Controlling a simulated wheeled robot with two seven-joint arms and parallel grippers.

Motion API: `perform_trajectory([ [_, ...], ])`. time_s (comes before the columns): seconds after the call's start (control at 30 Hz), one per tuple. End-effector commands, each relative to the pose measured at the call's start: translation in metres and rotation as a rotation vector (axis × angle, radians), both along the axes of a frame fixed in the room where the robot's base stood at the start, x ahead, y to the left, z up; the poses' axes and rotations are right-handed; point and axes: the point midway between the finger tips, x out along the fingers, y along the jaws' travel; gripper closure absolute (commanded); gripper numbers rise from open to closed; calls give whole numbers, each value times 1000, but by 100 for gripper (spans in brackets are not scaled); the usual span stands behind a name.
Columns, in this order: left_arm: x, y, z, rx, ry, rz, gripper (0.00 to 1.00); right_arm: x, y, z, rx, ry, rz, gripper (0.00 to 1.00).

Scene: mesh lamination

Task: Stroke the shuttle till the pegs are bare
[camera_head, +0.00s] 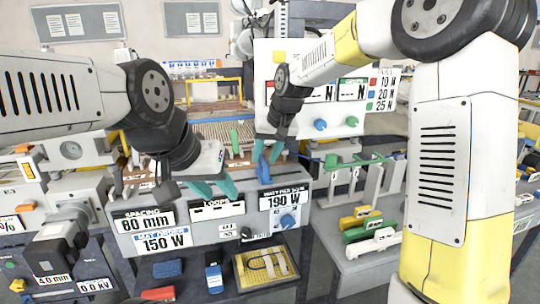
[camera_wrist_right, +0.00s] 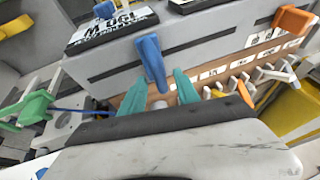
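A blue handle (camera_head: 263,167) stands at the right end of the grey machine front; it also shows in the right wrist view (camera_wrist_right: 151,60). My right gripper (camera_head: 268,150) has its teal fingers apart, one on each side of the handle's near end, with a gap visible in the wrist view (camera_wrist_right: 160,88). A brown strip (camera_wrist_right: 205,72) with white labels and several pale pegs (camera_wrist_right: 272,74) lies to the right there. I cannot tell which part is the shuttle. My left gripper (camera_head: 213,189) is open and empty in front of the machine's top edge.
A green upright piece (camera_head: 235,141) stands on the brown slatted bed (camera_head: 215,131). The machine front (camera_head: 205,232) carries number plates and a blue knob (camera_head: 288,221). Green and white racks (camera_head: 362,172) stand right. A yellow tray (camera_head: 240,273) lies below.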

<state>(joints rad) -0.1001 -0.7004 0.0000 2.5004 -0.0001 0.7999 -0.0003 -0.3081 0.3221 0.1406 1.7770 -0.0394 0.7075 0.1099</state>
Motion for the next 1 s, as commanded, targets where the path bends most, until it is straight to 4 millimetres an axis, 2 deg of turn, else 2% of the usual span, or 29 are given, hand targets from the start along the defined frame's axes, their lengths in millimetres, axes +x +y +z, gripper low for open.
perform_trajectory([
  [0.17,0,0,0,0,0,0,62,0,0,0,0,0,0,62],
  [0.37,0,0,0,0,0,0,62,0,0,0,0,0,0,97],
  [0.4,0,0,0,0,0,0,62,0,0,0,0,0,0,100],
  [1.0,0,0,0,0,0,0,62,0,0,1,0,-1,0,100],
])
